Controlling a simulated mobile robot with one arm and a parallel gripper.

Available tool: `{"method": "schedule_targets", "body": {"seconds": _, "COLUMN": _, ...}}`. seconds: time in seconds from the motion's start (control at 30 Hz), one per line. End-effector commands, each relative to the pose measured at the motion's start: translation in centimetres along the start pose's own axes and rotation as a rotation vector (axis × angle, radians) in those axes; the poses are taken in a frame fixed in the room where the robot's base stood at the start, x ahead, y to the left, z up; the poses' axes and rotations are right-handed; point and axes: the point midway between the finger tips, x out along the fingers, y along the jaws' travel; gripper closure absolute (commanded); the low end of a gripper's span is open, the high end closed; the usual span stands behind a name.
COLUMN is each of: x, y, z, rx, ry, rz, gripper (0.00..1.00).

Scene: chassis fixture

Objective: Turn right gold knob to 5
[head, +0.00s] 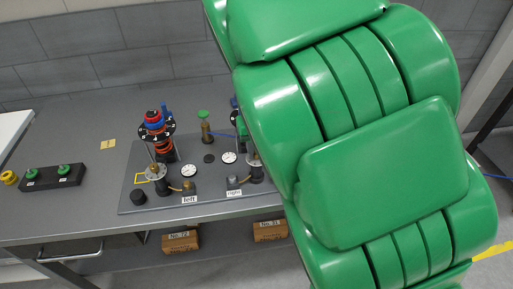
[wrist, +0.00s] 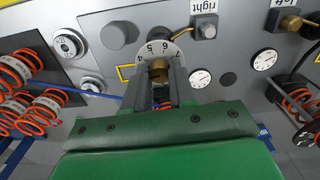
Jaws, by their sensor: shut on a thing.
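The right gold knob (wrist: 159,68) sits between my gripper's fingertips in the wrist view. My gripper (wrist: 160,76) is shut on it, one grey finger on each side. Behind the knob is a white dial (wrist: 158,50) whose visible numbers run 4, 5, 6, 7. The 5 is near the top of the dial; I cannot make out a pointer mark. The "right" label (wrist: 205,6) appears upside down beside it. In the head view the right knob's station (head: 255,162) is partly visible beside my arm, which hides most of my gripper.
The left station (head: 158,172) with its own dial stands at the "left" label (head: 190,199). A tall stack of red-orange coils (head: 158,140) rises behind it. Orange springs (wrist: 35,105) are close on the left in the wrist view. White gauges (wrist: 200,79) lie flat on the panel.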

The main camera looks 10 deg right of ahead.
Motion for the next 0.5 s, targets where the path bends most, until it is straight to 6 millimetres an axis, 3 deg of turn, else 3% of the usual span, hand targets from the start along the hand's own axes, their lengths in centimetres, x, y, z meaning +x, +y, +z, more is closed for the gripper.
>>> {"method": "schedule_targets", "body": {"seconds": 0.5, "x": -0.02, "y": 0.0, "z": -0.03, "rx": 0.464, "ry": 0.001, "rz": -0.001, "gripper": 1.0}}
